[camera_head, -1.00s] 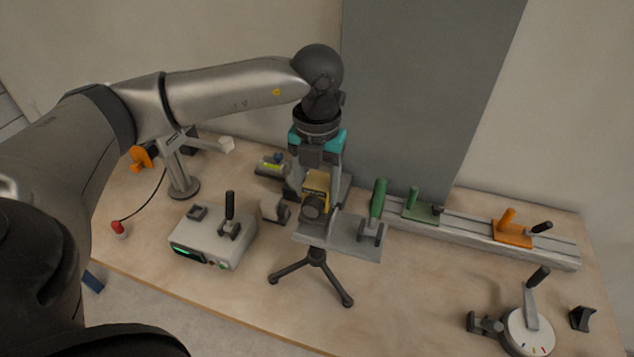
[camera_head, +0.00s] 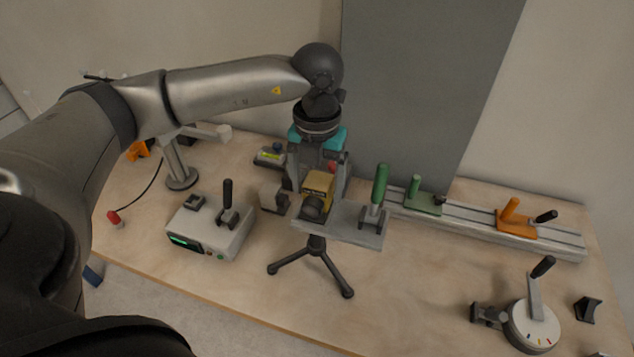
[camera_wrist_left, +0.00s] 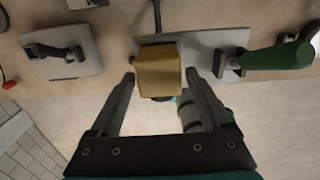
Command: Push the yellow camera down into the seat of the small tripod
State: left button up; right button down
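The yellow camera (camera_head: 319,184), with a dark lens facing me, sits over the grey plate of the small tripod (camera_head: 316,243). The tripod stands on dark spread legs. The camera hides the seat below it, so I cannot tell how deep it sits. My left gripper (camera_head: 318,174) points down from above, behind the camera in the head view. In the left wrist view, its fingers are spread on either side of the yellow camera (camera_wrist_left: 158,72), with narrow gaps and no clear grip. A green-handled lever (camera_head: 380,185) stands on the plate's right side. My right gripper is not in view.
A grey box with a black lever (camera_head: 208,228) stands left of the tripod. A rail (camera_head: 470,228) with green and orange carriages runs behind right. A round dial (camera_head: 532,325) is at front right. A lamp-like stand (camera_head: 180,175) is at back left. Bare table lies right of the tripod.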

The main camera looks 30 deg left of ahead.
pick_arm(q)
jog(key=shift+o, duration=0.9)
notch_tip(320, 180, up, 15)
jog(key=shift+p, duration=0.3)
jog(key=shift+s, duration=0.1)
